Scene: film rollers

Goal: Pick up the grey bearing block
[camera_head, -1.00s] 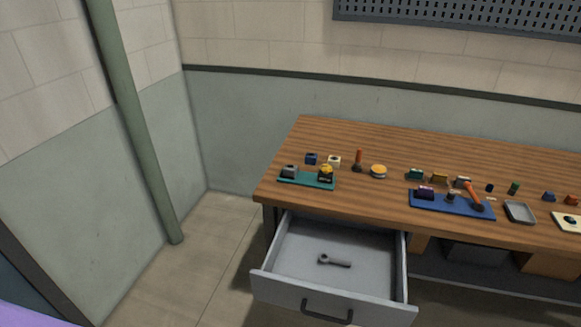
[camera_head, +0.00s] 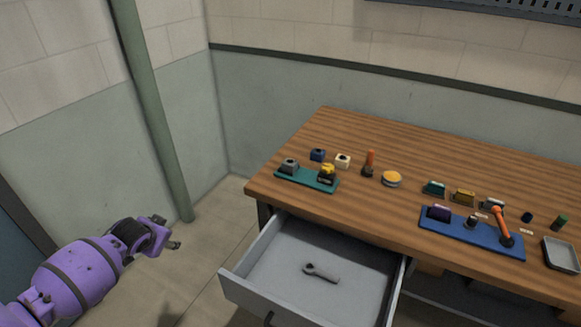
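A grey bearing block (camera_head: 290,165) sits on the left end of a small teal tray (camera_head: 304,178), at the left side of the wooden workbench. A black and yellow part (camera_head: 327,174) stands on the right end of the same tray. My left gripper (camera_head: 170,233) is at the lower left, over the floor, to the left of the bench and well apart from the block. Its fingers look spread, with nothing between them. My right gripper is out of view.
An open grey drawer (camera_head: 270,260) with a wrench (camera_head: 321,273) inside juts out below the bench's front. Blue (camera_head: 318,155) and cream (camera_head: 343,160) blocks stand behind the teal tray. A blue tray (camera_head: 460,234) with parts lies right. A green pole (camera_head: 160,130) stands left.

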